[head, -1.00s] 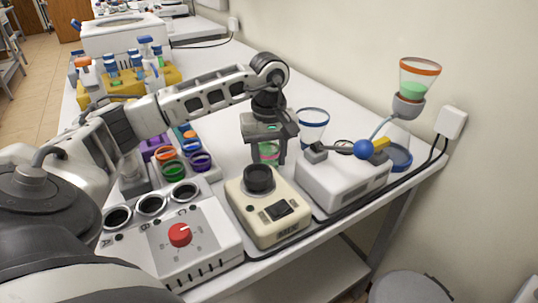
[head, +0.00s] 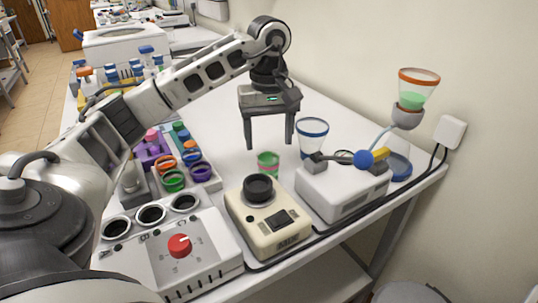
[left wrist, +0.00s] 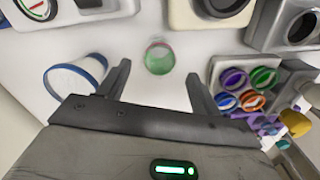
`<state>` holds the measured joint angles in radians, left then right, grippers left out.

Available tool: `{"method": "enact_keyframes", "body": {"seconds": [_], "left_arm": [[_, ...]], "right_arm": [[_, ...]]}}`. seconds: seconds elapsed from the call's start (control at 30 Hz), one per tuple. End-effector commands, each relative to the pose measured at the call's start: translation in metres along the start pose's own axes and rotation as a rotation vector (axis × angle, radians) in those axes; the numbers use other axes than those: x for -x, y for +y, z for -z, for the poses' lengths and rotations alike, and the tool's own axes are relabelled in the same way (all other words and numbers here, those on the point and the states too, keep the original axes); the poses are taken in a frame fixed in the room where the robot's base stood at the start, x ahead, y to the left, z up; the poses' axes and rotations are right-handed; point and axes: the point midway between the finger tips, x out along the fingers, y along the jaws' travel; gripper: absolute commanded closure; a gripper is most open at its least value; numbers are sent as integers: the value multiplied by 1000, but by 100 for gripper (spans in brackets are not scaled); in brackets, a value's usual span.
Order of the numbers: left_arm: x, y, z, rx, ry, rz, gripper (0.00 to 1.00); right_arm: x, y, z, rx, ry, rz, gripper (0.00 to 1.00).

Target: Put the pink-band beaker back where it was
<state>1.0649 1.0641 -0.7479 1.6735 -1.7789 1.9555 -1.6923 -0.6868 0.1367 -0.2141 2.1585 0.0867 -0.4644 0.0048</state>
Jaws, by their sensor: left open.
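The pink-band beaker (head: 268,165), small and holding green liquid, stands upright on the white table behind the cream MIX device. In the left wrist view it (left wrist: 160,57) shows just beyond and between the fingertips. My left gripper (head: 269,146) is open and empty, raised above and behind the beaker, with its fingers pointing down. In the left wrist view my left gripper (left wrist: 159,73) has its fingers spread wide, apart from the beaker. My right gripper is not in view.
The MIX device (head: 268,215) is in front of the beaker. A blue-rimmed beaker (head: 312,137) stands to its right, near a white device (head: 345,190) and a raised orange-rimmed funnel (head: 417,88). A rack of coloured-rim containers (head: 205,178) is at left. The table behind is clear.

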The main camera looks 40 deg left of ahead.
Motion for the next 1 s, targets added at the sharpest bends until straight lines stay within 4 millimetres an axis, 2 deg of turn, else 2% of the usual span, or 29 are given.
{"method": "enact_keyframes", "body": {"seconds": [0.03,0.13,0.27,0.87,1.0], "left_arm": [[11,1,0,-1,1,-4,35],[28,0,0,0,1,-2,35],[38,0,0,0,0,-1,35],[40,0,0,0,-1,1,35],[50,0,0,0,-1,0,35]], "right_arm": [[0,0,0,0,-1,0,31],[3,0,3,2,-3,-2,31],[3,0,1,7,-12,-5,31],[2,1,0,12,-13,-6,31],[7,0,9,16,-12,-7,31]]}}
